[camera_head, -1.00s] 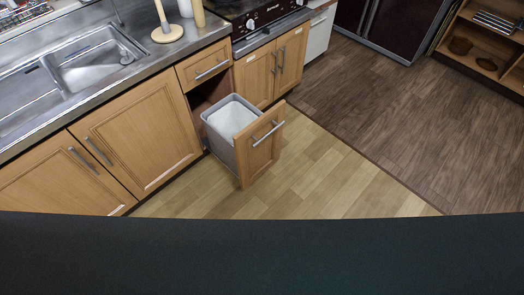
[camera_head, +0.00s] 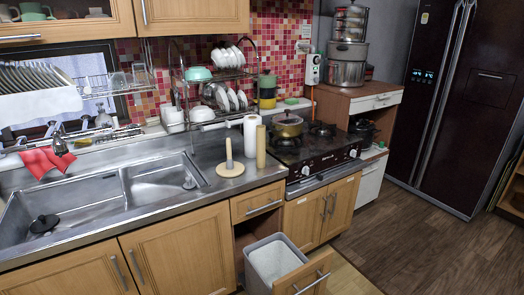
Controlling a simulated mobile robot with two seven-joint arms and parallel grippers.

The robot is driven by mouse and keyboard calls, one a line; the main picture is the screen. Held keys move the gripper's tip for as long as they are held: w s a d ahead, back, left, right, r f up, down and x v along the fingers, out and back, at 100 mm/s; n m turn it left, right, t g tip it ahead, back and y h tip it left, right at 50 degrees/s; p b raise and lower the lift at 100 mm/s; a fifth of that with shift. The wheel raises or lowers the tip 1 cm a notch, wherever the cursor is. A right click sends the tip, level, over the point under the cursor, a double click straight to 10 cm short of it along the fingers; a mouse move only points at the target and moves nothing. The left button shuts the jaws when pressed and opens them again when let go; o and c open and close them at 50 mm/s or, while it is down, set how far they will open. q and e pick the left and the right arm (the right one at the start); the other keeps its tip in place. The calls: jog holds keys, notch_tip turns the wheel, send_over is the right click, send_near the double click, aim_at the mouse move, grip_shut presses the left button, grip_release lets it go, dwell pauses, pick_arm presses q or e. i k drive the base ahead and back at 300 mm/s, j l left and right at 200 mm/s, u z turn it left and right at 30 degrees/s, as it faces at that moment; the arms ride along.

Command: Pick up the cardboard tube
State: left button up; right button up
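The cardboard tube (camera_head: 261,147) appears to be the slim tan cylinder standing upright on the steel counter, left of the stove. It stands right beside a white paper roll (camera_head: 250,136), which is a little to its left; I cannot tell whether they touch. A wooden holder (camera_head: 230,170) with a round base and an upright peg stands just in front and to the left. Neither of my grippers shows in the head view.
A gas stove (camera_head: 325,150) with a brass-coloured pot (camera_head: 287,127) is right of the tube. The sink (camera_head: 150,188) is to the left. A pull-out bin (camera_head: 272,262) stands open below the counter. A dish rack (camera_head: 215,85) is behind the tube.

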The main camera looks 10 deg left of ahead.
aim_at(260, 129)
jog(key=i+z, duration=0.15)
jog(key=i, duration=0.3)
jog(key=i+j+z, duration=0.15)
jog(key=i, duration=0.25)
jog(key=i+j+z, duration=0.15)
jog(key=i, duration=0.3)
